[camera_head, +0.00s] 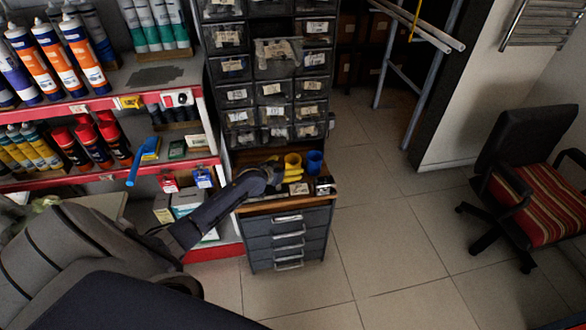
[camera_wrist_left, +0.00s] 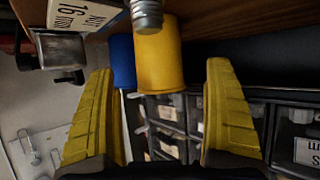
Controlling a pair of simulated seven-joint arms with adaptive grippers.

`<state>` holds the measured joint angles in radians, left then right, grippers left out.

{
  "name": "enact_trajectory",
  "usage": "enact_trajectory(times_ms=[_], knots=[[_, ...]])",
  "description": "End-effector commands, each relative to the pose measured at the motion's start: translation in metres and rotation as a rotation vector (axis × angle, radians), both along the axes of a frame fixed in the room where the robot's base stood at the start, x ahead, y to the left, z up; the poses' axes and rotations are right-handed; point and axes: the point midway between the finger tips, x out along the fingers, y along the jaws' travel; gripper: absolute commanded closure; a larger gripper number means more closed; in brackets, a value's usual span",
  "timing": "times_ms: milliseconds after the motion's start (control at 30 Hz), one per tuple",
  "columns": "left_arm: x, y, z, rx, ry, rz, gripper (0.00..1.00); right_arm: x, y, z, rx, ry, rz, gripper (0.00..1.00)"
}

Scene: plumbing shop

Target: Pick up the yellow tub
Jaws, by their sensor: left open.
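The yellow tub (camera_head: 293,161) stands on the wooden top of a small drawer cabinet, just left of a blue tub (camera_head: 315,161). My left gripper (camera_head: 297,176) has yellow fingers and reaches in close to the yellow tub. In the left wrist view the yellow tub (camera_wrist_left: 160,62) shows between the two spread fingertips (camera_wrist_left: 160,78), with space on both sides. I cannot tell whether the tub is between the fingers or just beyond them. The gripper is open and holds nothing. The blue tub (camera_wrist_left: 123,62) is partly hidden there behind the yellow one. My right gripper is not in view.
A ribbed metal fitting (camera_wrist_left: 147,14) overlaps the yellow tub in the wrist view. A label card (camera_wrist_left: 85,14) and a metal piece (camera_wrist_left: 60,52) are nearby. Drawer bins (camera_head: 275,90) rise behind; shelves (camera_head: 140,100) stand left. Floor on the right is clear up to the chair (camera_head: 540,195).

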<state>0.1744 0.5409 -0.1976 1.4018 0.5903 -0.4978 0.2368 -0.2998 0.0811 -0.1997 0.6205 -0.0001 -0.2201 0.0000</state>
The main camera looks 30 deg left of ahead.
Motion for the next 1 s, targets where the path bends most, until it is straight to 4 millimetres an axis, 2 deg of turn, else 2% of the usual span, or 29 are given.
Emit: enact_trajectory(times_ms=[100,333,733,767,1000], knots=[[0.013,-0.001,-0.007,-0.001,0.000,0.000,0.14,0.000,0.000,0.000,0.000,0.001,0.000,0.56],[0.030,-0.002,-0.017,-0.003,-0.001,0.001,0.14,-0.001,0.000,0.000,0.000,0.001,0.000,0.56],[0.034,-0.002,-0.020,-0.001,0.000,0.000,0.14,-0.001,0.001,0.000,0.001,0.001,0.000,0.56],[0.034,-0.002,-0.020,-0.001,0.000,0.000,0.15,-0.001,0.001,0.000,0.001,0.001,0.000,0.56],[0.034,-0.002,-0.020,-0.001,0.000,0.000,0.43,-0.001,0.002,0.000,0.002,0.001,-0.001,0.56]])
